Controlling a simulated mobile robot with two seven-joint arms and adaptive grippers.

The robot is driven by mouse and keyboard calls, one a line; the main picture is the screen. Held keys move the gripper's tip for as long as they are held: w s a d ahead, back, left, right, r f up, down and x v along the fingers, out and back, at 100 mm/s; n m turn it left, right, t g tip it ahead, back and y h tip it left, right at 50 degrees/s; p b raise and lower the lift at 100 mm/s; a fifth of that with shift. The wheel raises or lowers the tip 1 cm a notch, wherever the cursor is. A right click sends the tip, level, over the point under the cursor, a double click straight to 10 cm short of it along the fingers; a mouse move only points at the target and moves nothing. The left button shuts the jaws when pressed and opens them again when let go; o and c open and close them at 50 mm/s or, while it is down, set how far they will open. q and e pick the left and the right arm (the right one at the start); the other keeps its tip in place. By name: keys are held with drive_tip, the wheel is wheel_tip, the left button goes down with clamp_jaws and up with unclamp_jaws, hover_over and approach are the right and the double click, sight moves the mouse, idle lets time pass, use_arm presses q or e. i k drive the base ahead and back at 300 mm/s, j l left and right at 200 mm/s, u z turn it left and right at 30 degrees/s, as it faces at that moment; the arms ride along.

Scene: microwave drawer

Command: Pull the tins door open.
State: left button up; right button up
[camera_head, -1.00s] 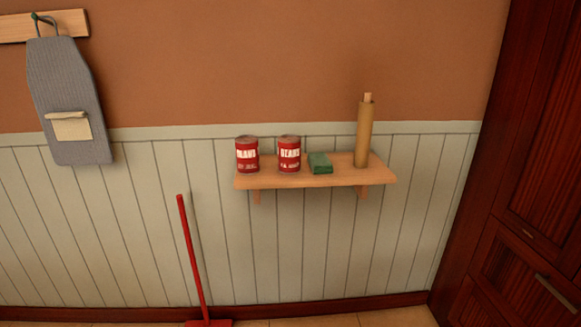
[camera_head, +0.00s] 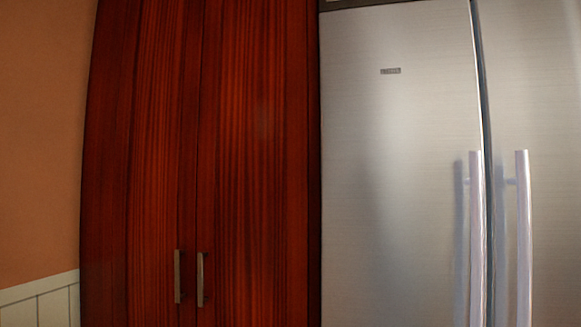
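A tall dark red wooden cabinet with two doors fills the left middle of the head view. Its left door (camera_head: 160,140) and right door (camera_head: 255,140) are both closed. Each has a short vertical metal handle, the left handle (camera_head: 178,276) and the right handle (camera_head: 200,279), side by side low at the seam. No label or tins show, so I cannot tell which door is the tins door. Neither of my grippers is in view.
A steel fridge (camera_head: 400,150) stands directly right of the cabinet, with two long vertical handles (camera_head: 476,235) sticking out. An orange wall with pale panelling (camera_head: 40,305) is at the left. The floor is out of view.

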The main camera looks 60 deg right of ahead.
sight(253, 208)
drive_tip(key=k+z, duration=0.15)
drive_tip(key=z, duration=1.35)
drive_tip(key=k+j, duration=0.05)
